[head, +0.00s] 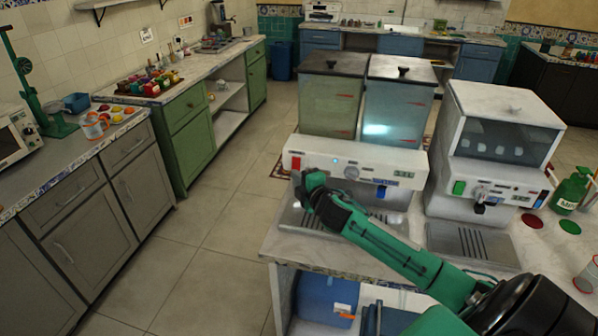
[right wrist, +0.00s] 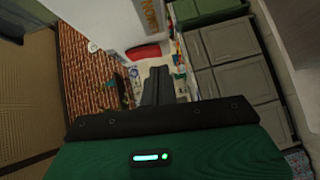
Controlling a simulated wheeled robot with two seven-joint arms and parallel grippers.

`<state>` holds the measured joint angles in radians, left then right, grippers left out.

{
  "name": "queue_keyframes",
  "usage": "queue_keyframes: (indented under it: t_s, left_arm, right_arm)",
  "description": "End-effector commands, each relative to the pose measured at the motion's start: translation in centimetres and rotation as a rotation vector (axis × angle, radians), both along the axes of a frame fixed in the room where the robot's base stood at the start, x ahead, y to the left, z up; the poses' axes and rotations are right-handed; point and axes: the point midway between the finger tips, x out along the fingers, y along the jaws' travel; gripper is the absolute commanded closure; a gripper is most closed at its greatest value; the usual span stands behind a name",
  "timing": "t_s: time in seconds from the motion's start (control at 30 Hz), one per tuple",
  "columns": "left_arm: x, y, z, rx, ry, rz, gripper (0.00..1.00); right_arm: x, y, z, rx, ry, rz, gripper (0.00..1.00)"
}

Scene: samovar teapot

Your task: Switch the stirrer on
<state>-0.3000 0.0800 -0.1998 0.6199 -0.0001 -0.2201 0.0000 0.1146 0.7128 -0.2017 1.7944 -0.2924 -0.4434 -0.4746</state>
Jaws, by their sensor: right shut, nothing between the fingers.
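I cannot tell for certain which control is the stirrer's switch. My right gripper (head: 309,186) is shut and empty in front of the panel's left part, covering some of it; contact cannot be told. In the right wrist view its shut fingers (right wrist: 158,87) point toward a white surface with a red part (right wrist: 143,52). My left gripper is not in view.
Grey cabinets (head: 105,205) line the left, with open floor (head: 215,220) between.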

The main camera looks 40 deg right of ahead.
Motion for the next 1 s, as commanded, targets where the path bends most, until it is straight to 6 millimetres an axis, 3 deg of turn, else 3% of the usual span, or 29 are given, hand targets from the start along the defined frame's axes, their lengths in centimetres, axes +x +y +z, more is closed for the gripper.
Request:
queue_keyframes:
  t_s: [0.53, 0.83, 1.0]
  left_arm:
    - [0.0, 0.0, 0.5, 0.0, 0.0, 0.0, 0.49]
    - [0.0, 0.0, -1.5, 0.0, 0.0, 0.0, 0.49]
    - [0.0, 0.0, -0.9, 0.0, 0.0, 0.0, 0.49]
  right_arm:
    - [0.8, -1.0, -0.2, 0.001, 0.0, 0.001, 1.0]
    - [1.2, -1.4, -0.9, -0.038, -0.035, 0.001, 1.0]
    - [1.1, -1.3, -0.3, -0.036, -0.031, 0.001, 1.0]
